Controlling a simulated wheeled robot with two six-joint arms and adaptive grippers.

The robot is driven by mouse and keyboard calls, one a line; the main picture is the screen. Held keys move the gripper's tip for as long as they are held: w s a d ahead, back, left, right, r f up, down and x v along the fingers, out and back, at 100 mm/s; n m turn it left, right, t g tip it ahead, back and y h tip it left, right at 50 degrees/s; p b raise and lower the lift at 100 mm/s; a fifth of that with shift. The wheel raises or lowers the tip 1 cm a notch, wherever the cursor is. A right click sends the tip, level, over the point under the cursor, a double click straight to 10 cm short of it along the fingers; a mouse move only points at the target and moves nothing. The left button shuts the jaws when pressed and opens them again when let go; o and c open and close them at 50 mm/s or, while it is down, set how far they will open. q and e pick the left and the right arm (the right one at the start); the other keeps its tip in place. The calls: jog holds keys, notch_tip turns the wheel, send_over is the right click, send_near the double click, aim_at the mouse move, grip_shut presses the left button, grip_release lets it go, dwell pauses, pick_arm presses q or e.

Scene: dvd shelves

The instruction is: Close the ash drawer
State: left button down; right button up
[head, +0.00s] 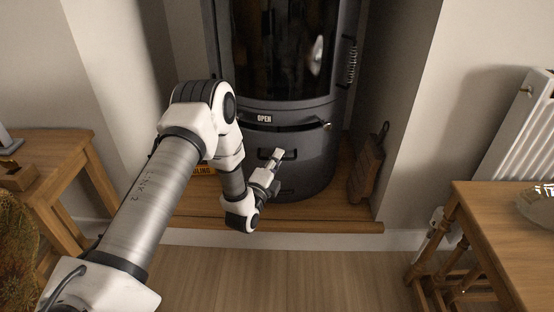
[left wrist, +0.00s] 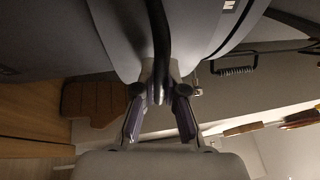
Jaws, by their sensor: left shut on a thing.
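The dark grey stove (head: 310,160) stands in an alcove, with a glass door above its lower body. A white OPEN label (head: 264,118) sits at the left of a dark curved band on the front. Below it, the left gripper (head: 276,157) is at a small dark handle (head: 263,154) on the lower front, where the ash drawer appears to be. In the left wrist view, the left gripper (left wrist: 160,88) is shut on a dark curved bar (left wrist: 160,40), the handle. How far the drawer stands out I cannot tell. The right gripper is not in view.
The stove stands on a wooden hearth (head: 330,215) with a raised front edge. A wooden piece (head: 368,165) leans right of the stove. Wooden tables stand at left (head: 60,150) and right (head: 505,215). The floor (head: 300,270) before the hearth is clear.

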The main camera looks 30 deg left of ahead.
pick_arm(q)
jog(key=w+a, duration=0.2)
jog(key=w, duration=0.1)
jog(key=shift+w, duration=0.1)
jog(key=shift+r, duration=0.1)
jog(key=c, duration=1.2)
grip_release()
jog(key=shift+w, duration=0.15)
jog(key=v, duration=1.2)
jog(key=shift+a, duration=0.1)
jog(key=shift+p, duration=0.3)
